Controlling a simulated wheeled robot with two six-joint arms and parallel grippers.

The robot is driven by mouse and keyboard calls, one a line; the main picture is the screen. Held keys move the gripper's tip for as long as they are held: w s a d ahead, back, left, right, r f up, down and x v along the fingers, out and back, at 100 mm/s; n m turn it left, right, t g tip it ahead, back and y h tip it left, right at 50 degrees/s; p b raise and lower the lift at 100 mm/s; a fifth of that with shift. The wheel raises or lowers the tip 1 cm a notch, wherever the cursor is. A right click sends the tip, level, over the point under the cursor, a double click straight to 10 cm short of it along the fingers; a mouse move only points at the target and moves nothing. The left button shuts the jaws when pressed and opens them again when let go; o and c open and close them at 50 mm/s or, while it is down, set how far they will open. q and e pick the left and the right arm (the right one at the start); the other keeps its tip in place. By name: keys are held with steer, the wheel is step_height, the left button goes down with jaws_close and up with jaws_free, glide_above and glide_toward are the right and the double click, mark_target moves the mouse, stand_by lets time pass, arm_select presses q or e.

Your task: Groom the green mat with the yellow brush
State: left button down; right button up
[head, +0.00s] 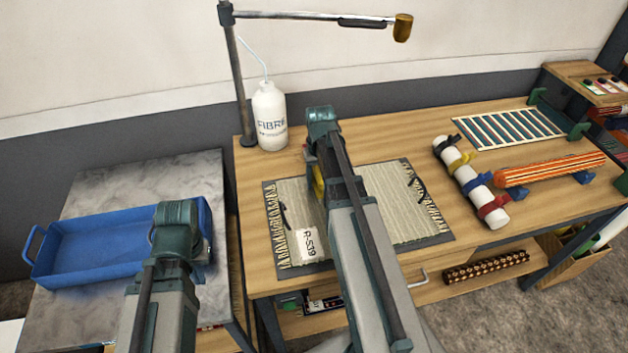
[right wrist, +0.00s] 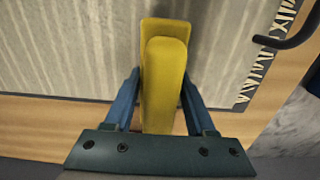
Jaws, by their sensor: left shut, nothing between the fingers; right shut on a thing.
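The mat (head: 370,205) is pale grey-green and ribbed, with fringed ends, and lies flat on a dark backing on the wooden table. It also fills much of the right wrist view (right wrist: 70,45). My right gripper (right wrist: 162,98) is shut on the yellow brush (right wrist: 165,62), with a blue finger on each side. The brush is over the mat; I cannot tell whether its underside touches it. In the head view only a sliver of the brush (head: 318,180) shows beside my right arm, which hides part of the mat. My left gripper (head: 178,240) is shut and empty at the blue tray's right end.
The blue tray (head: 90,225) sits on a grey side table. A white bottle (head: 270,118) and a lamp-like post (head: 238,90) stand behind the mat. A white roll with coloured straps (head: 462,170), an orange bundle (head: 550,170) and a striped rack (head: 510,133) lie to the right.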

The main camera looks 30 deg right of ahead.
mark_target(316, 188)
steer(key=shift+s+d, duration=0.15)
steer(key=shift+d, duration=0.4)
steer(key=shift+s+d, duration=0.15)
steer(key=shift+d, duration=0.4)
steer(key=shift+s, duration=0.1)
steer(key=shift+s+a, duration=0.25)
steer(key=shift+s, duration=0.5)
steer(key=shift+s+a, duration=0.2)
steer(key=shift+s, duration=0.5)
steer(key=shift+w+a+f, duration=0.1)
steer(key=shift+w+a, duration=0.2)
steer(key=shift+a, duration=0.7)
steer(key=shift+w+a, duration=0.25)
steer(key=shift+a, duration=0.7)
steer(key=shift+w+a, duration=0.25)
steer(key=shift+a, duration=0.75)
steer(key=shift+w+a, duration=0.25)
steer(key=shift+a, duration=0.7)
